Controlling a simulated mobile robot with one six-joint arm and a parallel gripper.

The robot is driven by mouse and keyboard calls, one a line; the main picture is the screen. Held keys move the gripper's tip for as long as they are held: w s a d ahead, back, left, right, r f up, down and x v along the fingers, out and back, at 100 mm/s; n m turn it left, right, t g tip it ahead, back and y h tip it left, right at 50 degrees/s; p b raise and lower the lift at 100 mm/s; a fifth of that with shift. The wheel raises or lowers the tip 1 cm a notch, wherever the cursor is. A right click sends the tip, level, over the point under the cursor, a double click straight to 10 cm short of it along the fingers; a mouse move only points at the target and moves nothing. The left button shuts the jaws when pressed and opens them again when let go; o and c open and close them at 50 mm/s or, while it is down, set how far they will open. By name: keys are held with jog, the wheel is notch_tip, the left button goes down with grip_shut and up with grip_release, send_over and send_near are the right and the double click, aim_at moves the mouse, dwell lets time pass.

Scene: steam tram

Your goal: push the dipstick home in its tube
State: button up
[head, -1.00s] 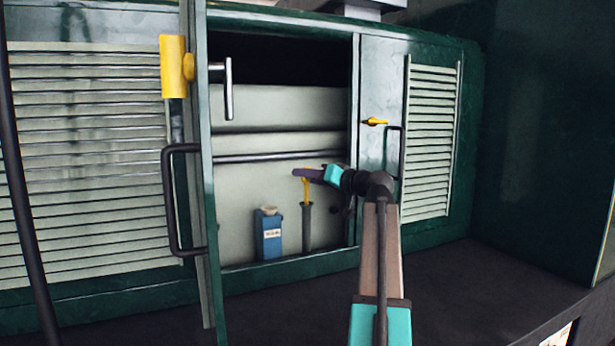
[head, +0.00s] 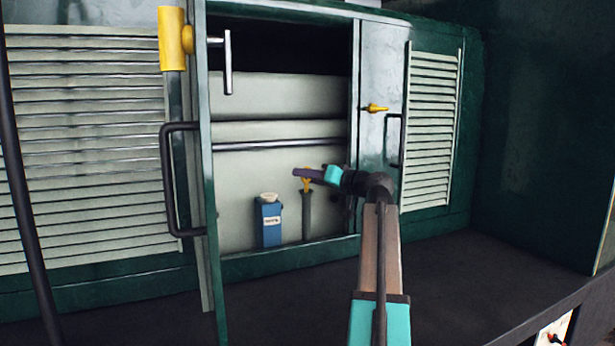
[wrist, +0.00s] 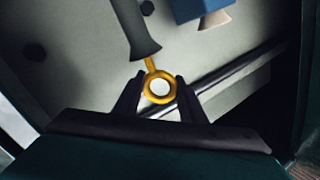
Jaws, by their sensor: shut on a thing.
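The dipstick (wrist: 149,65) is yellow with a ring handle, and its ring sits between my fingertips in the wrist view. In the head view its yellow top (head: 307,186) shows just under my fingers. My gripper (head: 306,174) is shut on the ring. The dark tube (head: 307,215) stands upright in the open compartment, its flared mouth (wrist: 144,51) close to the ring. A short length of yellow stem shows between ring and mouth. The rest of the stem is hidden in the tube.
A blue box-shaped can (head: 269,224) with a pale cap stands left of the tube. A horizontal rod (head: 270,146) crosses behind. The open door (head: 211,240) edges the left side, and a louvred panel (head: 430,125) lies right.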

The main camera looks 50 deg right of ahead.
jog(key=shift+f+b, duration=0.45)
jog(key=shift+f, duration=0.35)
jog(key=o, duration=1.5)
jog(key=shift+c, duration=0.2)
jog(key=shift+o, duration=0.5)
jog(key=o, duration=0.4)
jog(key=shift+r, duration=0.1)
jog(key=shift+r+p, duration=1.2)
jog(key=shift+r, duration=1.65)
jog(key=shift+s, duration=0.1)
